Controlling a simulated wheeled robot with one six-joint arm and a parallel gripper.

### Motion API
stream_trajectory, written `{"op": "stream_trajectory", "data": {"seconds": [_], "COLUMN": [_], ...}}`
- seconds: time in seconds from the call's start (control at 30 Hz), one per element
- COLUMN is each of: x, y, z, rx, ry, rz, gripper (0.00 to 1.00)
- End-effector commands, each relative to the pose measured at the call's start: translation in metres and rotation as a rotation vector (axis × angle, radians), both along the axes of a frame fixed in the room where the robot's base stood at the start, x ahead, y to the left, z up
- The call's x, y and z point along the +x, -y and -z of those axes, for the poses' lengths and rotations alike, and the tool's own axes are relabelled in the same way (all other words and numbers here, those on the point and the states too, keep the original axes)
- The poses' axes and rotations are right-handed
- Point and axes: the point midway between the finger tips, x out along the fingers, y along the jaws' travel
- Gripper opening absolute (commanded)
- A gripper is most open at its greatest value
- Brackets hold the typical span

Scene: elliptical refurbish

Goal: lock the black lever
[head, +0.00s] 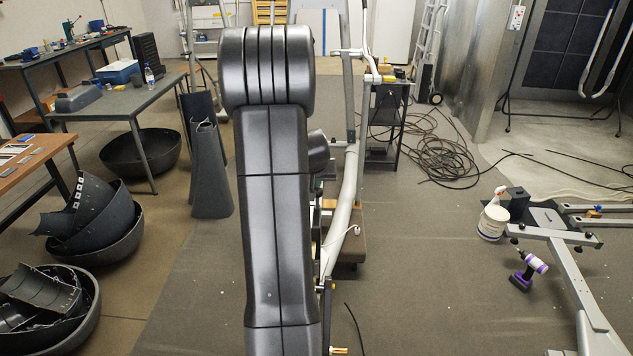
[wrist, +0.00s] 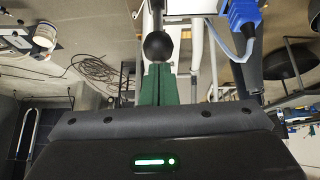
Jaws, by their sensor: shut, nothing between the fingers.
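My gripper (wrist: 157,68) shows in the wrist view as two green fingers, shut with nothing between them. A round black knob (wrist: 158,46) sits right at the fingertips, with a thin dark stem beyond it. It looks like the end of the black lever; I cannot tell whether the fingertips touch it. White and grey tubes of the elliptical (wrist: 196,45) run beside the knob. In the head view, my arm hides the gripper and the lever. Part of the elliptical's frame (head: 347,190) shows just right of my arm.
A blue part with a grey cable (wrist: 240,15) is near the fingers in the wrist view. In the head view, a grey table (head: 125,103) and black curved shells (head: 95,220) are left.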

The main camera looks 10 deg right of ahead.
Motion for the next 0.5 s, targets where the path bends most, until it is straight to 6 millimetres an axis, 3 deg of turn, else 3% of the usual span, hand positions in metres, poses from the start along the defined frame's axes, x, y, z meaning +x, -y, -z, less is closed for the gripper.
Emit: {"op": "stream_trajectory", "data": {"seconds": [0.03, 0.2, 0.5], "x": [0.0, 0.0, -0.001], "y": [0.0, 0.0, 0.0], "z": [0.011, 0.024, 0.026], "rx": [0.0, 0.0, 0.001], "ry": [-0.002, -0.003, -0.007], "rz": [0.0, 0.001, 0.002], "gripper": [0.0, 0.0, 0.0]}}
